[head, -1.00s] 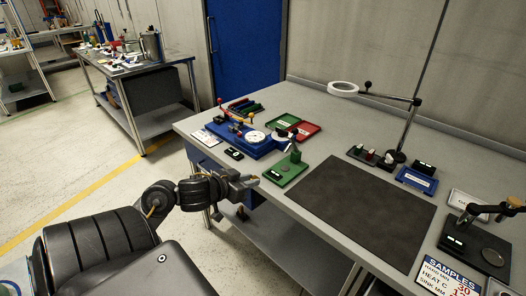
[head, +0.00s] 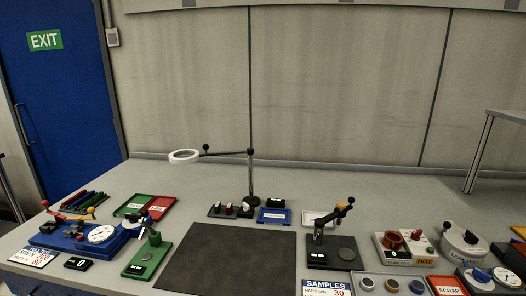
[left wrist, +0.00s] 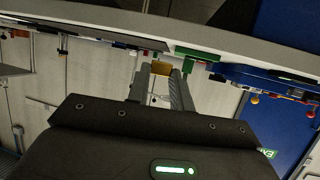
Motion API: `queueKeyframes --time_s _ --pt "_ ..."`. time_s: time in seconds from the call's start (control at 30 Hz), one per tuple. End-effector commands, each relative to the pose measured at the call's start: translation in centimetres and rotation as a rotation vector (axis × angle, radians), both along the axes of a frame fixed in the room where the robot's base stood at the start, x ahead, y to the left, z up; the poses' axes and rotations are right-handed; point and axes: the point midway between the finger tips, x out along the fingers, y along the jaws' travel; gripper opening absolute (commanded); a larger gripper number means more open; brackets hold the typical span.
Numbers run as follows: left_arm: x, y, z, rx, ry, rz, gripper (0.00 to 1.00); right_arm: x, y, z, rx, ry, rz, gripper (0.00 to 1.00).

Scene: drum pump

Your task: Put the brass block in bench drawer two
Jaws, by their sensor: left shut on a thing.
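In the left wrist view, the brass block (left wrist: 162,68) shows as a small yellow-gold piece at the fingertips. My left gripper (left wrist: 161,74) is shut on it, with a finger on each side. The gripper and block appear near the bench edge (left wrist: 200,30), which crosses the top of this tilted view; their exact gap to it cannot be told. My left gripper is outside the head view, and my right gripper is in neither view. Bench drawer two cannot be made out in either current view.
In the head view, a dark mat (head: 228,258) lies bare on the grey bench (head: 345,185). A blue fixture (head: 75,238) and green stand (head: 146,256) are at left. A ring lamp (head: 184,156) stands behind. Several instruments and a SAMPLES sign (head: 325,288) crowd the right.

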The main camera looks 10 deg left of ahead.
Motion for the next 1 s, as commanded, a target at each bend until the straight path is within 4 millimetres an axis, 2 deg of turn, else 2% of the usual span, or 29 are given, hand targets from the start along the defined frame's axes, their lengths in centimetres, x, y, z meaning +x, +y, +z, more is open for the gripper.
queueKeyframes --time_s 0.03,0.2,0.3,0.4,0.5,0.7,1.0 --pt "0.4 -2.3 -0.2 0.0 -0.004 -0.081 0.0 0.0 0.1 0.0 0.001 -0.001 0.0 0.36" --pt "1.5 -11.2 0.0 0.008 -0.008 -0.417 0.0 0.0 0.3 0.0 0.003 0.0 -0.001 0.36" --pt "1.6 -15.1 0.5 0.01 -0.008 -0.588 0.0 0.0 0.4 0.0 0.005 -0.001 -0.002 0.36" --pt "1.7 -17.4 1.1 0.008 -0.007 -0.701 0.0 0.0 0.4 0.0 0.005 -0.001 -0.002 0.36" --pt "2.4 -18.4 1.9 0.008 -0.005 -0.754 0.0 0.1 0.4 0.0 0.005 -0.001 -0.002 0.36" --pt "3.6 -18.5 3.8 0.004 -0.004 -0.768 0.0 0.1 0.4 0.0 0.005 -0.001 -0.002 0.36" --pt "3.8 -18.4 4.1 0.0 -0.002 -0.764 0.0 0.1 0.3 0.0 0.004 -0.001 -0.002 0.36"
